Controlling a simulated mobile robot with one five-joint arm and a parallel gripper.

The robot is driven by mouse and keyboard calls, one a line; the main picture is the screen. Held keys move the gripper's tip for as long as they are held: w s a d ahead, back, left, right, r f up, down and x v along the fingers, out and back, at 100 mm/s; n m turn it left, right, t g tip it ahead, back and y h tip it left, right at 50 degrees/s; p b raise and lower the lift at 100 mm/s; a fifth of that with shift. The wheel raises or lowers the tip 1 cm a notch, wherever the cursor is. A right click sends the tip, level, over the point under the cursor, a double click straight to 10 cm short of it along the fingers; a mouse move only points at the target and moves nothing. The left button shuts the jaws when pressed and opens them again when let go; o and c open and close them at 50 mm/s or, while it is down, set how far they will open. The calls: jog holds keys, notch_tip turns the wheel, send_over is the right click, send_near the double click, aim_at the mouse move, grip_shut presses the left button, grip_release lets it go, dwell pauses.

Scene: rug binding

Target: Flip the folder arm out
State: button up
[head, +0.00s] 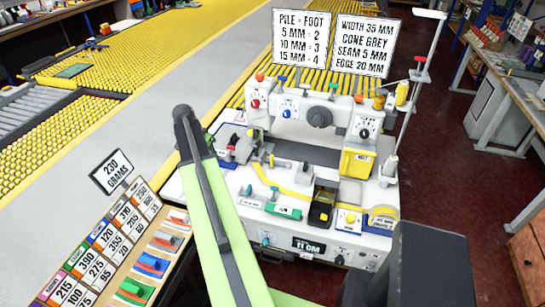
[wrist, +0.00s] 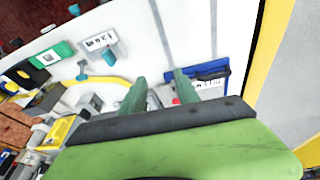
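The white binding machine (head: 310,125) stands on a white bench. Small metal parts (head: 268,157) sit left of its needle area, beside a curved yellow band (head: 270,178); I cannot tell for sure which part is the folder arm. In the wrist view the yellow band (wrist: 108,81) runs toward my gripper (wrist: 160,82). Its two green fingers are apart with nothing clearly held between them. Small metal pieces and a red bit show just beyond the fingers, partly hidden by my green wrist. In the head view my arm hides the fingertips.
A blue-edged panel (wrist: 208,70) lies close to the right finger. A green block (wrist: 48,54) and a white labelled block (wrist: 99,42) are on the bench. A thread stand (head: 415,90) rises at the right. A rack of number cards (head: 110,235) stands at left.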

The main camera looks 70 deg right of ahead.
aim_at(271, 155)
jog(key=s+d+r+m+g, duration=0.15)
jog(key=s+d+m, duration=0.45)
jog(key=s+d, duration=1)
jog(key=shift+h, duration=0.4)
jog(key=b+x, duration=1)
jog(key=x, duration=0.1)
jog(key=w+b+x, duration=0.1)
jog(key=b+x, duration=0.4)
jog(key=x, duration=0.1)
jog(key=shift+w+a+f, duration=0.1)
jog(key=shift+a, duration=0.05)
jog(key=shift+d+f+b, duration=0.2)
jog(key=shift+f+b, duration=0.05)
jog(key=shift+b, duration=0.2)
jog(key=shift+r, duration=0.1)
grip_shut()
